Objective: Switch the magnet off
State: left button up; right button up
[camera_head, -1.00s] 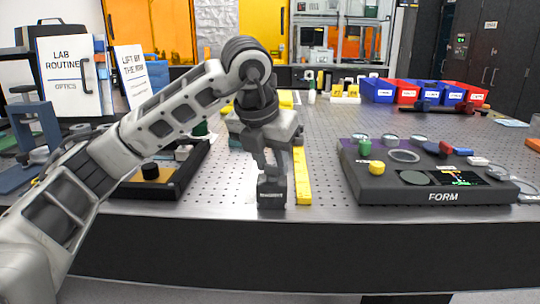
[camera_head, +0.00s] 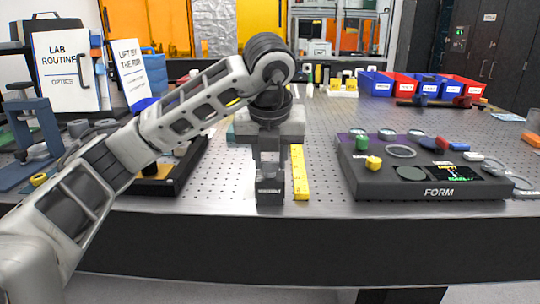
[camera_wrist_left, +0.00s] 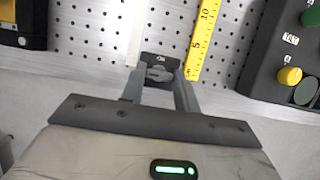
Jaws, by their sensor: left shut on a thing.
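A small dark block (camera_head: 270,191), which looks like the magnet base, sits near the front edge of the perforated metal table. It also shows in the left wrist view (camera_wrist_left: 160,58), with a grey knob (camera_wrist_left: 158,74) on the side facing me. My left gripper (camera_head: 269,165) comes down over the block from above. In the left wrist view its two fingers (camera_wrist_left: 159,80) close around the knob, and it is shut on it. The fingers hide part of the knob, so I cannot read its setting. My right gripper is not in view.
A yellow ruler (camera_head: 299,172) lies just right of the block. The dark FORM console (camera_head: 425,190) with knobs and a small screen stands further right. A black tray (camera_head: 180,180) is to the left. Blue and red bins (camera_head: 408,89) stand at the back right.

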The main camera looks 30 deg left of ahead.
pick_arm(q)
jog(key=shift+r, duration=0.1)
jog(key=o, duration=1)
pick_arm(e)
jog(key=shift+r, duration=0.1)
pick_arm(q)
jog(key=p+v, duration=0.5)
jog(key=v, duration=1.1)
jog(key=shift+p, duration=0.35)
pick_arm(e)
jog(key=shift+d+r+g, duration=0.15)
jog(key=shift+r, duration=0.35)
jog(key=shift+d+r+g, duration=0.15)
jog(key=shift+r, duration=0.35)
